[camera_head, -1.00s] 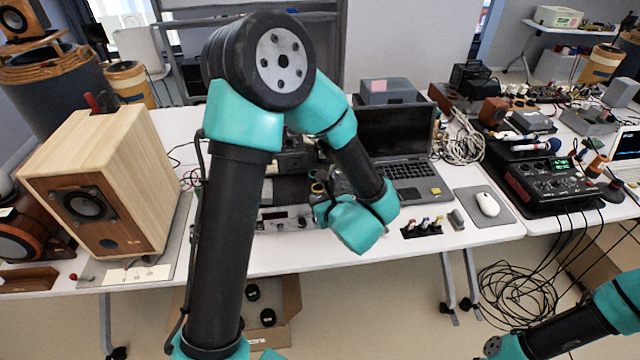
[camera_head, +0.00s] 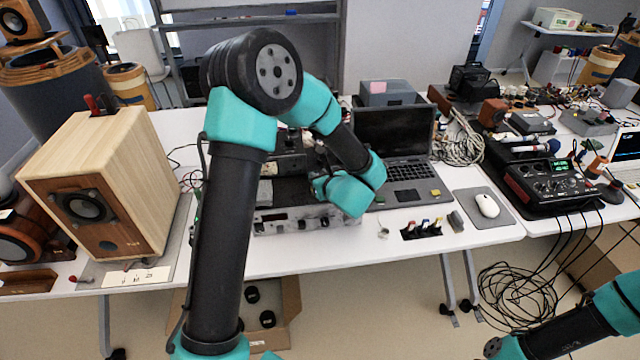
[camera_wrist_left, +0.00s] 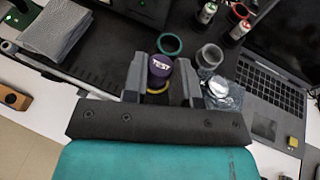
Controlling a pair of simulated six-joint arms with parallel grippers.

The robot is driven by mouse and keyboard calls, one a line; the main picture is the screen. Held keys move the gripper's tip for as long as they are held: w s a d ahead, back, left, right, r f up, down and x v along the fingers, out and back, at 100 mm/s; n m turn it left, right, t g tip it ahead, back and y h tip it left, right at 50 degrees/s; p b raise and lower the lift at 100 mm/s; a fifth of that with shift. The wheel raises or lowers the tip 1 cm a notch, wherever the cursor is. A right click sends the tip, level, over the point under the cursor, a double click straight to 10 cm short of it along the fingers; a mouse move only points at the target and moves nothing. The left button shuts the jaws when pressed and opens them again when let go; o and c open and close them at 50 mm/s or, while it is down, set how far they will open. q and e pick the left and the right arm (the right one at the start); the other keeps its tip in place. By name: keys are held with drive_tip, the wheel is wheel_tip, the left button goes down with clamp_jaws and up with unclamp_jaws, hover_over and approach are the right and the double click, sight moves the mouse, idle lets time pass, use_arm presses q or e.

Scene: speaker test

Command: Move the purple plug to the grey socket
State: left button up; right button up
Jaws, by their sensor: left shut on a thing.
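The purple plug (camera_wrist_left: 160,66), with "TEST" on its top, stands between the fingers of my left gripper (camera_wrist_left: 161,80) in the left wrist view. The fingers are shut on it. Part of a yellow ring (camera_wrist_left: 157,90) shows just below the plug; I cannot tell whether the plug is in it or above it. The grey socket (camera_wrist_left: 209,57) is an open ring to the right of the plug, beside the right finger. In the head view my teal left wrist (camera_head: 345,190) hides the plug and fingertips.
A teal ring (camera_wrist_left: 170,44) lies just beyond the plug. A red ring (camera_wrist_left: 240,12) with a plug stands farther right. A laptop (camera_head: 400,165) borders the work area on the right. A wooden speaker (camera_head: 110,185) stands on the left. Small coloured connectors (camera_head: 422,228) are near the table's front.

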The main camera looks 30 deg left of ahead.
use_arm(q)
drive_tip(key=shift+w+a+f, duration=0.15)
drive_tip(key=shift+w+f, duration=0.05)
drive_tip(key=shift+f, duration=0.6)
drive_tip(key=shift+w+a+f, duration=0.1)
drive_tip(key=shift+w+f, duration=0.1)
drive_tip(key=shift+f, duration=0.6)
drive_tip(key=shift+f, duration=0.2)
drive_tip(key=o, duration=0.9)
drive_tip(key=v, duration=1.7)
drive_tip(key=shift+d, duration=0.15)
drive_tip(key=shift+s+r, duration=0.1)
